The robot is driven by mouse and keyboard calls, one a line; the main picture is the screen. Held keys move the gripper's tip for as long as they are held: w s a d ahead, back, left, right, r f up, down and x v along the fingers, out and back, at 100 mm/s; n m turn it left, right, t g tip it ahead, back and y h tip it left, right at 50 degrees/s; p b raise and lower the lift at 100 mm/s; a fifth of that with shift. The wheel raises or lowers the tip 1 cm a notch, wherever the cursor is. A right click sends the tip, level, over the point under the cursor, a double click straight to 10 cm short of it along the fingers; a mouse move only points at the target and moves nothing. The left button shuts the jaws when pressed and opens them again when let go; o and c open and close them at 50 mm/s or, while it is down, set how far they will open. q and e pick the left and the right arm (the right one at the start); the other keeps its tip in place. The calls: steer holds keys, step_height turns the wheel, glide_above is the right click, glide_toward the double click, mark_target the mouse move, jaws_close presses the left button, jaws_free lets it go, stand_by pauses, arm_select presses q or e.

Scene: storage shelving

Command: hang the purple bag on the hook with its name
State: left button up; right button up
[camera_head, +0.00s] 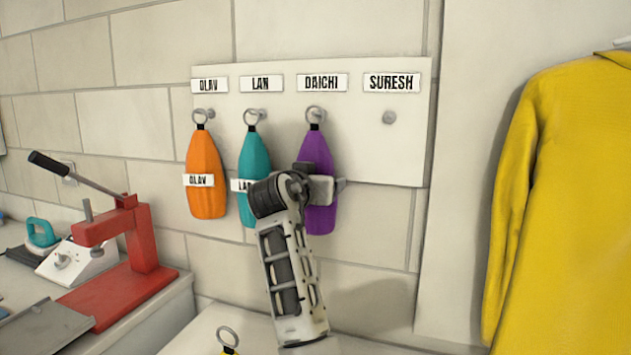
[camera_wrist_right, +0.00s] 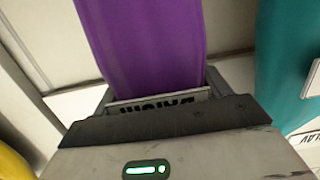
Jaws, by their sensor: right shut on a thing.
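The purple bag (camera_head: 316,152) hangs upright against the white board (camera_head: 350,155), under the name plate DAICHI (camera_head: 322,83). Its metal ring (camera_head: 315,113) is at the hook below that plate and appears to be around it. My right gripper (camera_head: 322,184) is shut on the bag's middle. In the right wrist view the purple bag (camera_wrist_right: 145,45) rises from between the jaws, and its name tag (camera_wrist_right: 160,103) shows partly, upside down, apparently reading DAICHI. My left gripper is not in view.
A teal bag (camera_head: 254,158) and an orange bag (camera_head: 204,165) hang left of the purple bag, under LAN and OLAV. The SURESH hook (camera_head: 389,117) is bare. A yellow coat (camera_head: 565,200) hangs right.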

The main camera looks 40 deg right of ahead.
steer(key=shift+d+r, duration=0.15)
steer(key=shift+d, duration=0.2)
steer(key=o, duration=1.2)
steer(key=shift+o, duration=0.7)
steer(key=shift+w+a+f, duration=0.15)
steer(key=shift+a+f, duration=0.15)
steer(key=shift+a+f+b, duration=0.1)
steer(key=shift+a+b, duration=0.2)
steer(key=b+v, duration=0.2)
steer(key=v, duration=1.3)
steer(key=shift+s+r+b, duration=0.3)
steer(key=shift+s+r, duration=0.05)
steer(key=shift+s, duration=0.1)
steer(key=shift+a, duration=0.15)
